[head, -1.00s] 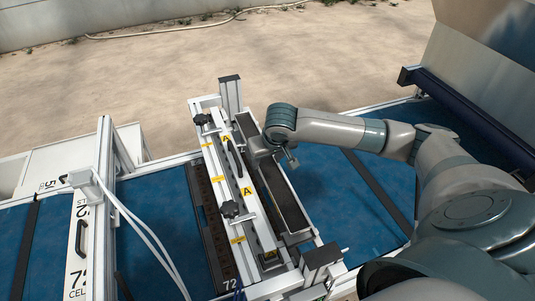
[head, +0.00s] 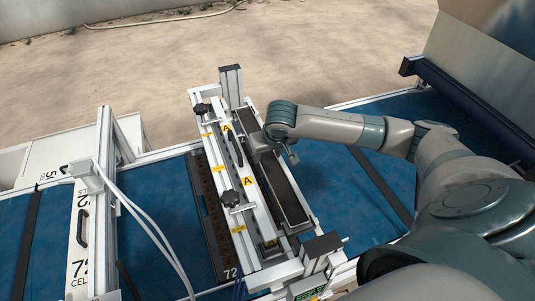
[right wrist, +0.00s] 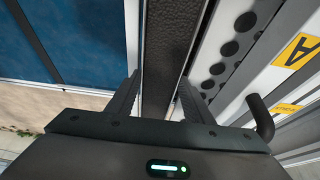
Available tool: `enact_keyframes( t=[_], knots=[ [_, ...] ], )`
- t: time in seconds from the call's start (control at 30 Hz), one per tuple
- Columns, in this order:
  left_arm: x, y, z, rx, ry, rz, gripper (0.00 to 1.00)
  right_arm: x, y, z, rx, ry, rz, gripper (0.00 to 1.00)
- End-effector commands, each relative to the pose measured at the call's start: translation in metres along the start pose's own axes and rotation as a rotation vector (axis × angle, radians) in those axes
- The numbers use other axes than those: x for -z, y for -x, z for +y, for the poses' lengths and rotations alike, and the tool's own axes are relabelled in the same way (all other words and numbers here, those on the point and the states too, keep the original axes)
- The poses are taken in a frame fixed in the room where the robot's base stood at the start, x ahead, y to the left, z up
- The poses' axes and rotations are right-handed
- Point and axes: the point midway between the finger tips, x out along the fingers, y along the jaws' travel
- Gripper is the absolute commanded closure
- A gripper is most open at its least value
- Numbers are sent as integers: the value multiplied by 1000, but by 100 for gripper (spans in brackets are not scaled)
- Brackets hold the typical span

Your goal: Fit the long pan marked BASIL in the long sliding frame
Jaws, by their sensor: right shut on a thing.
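A long narrow pan (head: 284,189) with a grey rim and dark, grainy filling lies lengthwise on the right side of the white metal sliding frame (head: 232,187). I cannot read a BASIL mark on it. My right gripper (head: 262,146) is over the pan's far half. In the right wrist view the pan (right wrist: 165,45) runs between the two fingers of my right gripper (right wrist: 160,88), which is shut on it. I cannot tell whether the pan is seated or slightly raised. My left gripper is not in view.
The frame carries yellow A labels, black knobs (head: 229,198) and a black handle (head: 235,152). Upright posts (head: 231,84) stand at its ends. A black perforated strip (head: 211,215) lies left of it. Blue belt (head: 345,205) is clear on the right. White cables (head: 145,225) hang at left.

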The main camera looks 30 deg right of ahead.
Motion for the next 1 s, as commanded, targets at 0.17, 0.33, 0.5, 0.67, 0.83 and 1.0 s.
enact_keyframes(
  t=[0.17, 0.33, 0.5, 0.67, 0.83, 1.0],
  knots=[
    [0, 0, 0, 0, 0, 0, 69, 1, 0, 0, 0, 0, 2, 76],
    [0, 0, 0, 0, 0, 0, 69, 0, -1, 0, 0, 0, 2, 76],
    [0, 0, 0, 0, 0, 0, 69, 0, -3, 0, 0, -1, 2, 46],
    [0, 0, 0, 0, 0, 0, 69, -1, -3, 0, 0, 0, 1, 31],
    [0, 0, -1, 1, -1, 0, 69, -2, -4, 0, -1, 0, -1, 31],
    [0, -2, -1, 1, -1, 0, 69, -1, 0, 0, 1, 0, 0, 31]
  ],
)
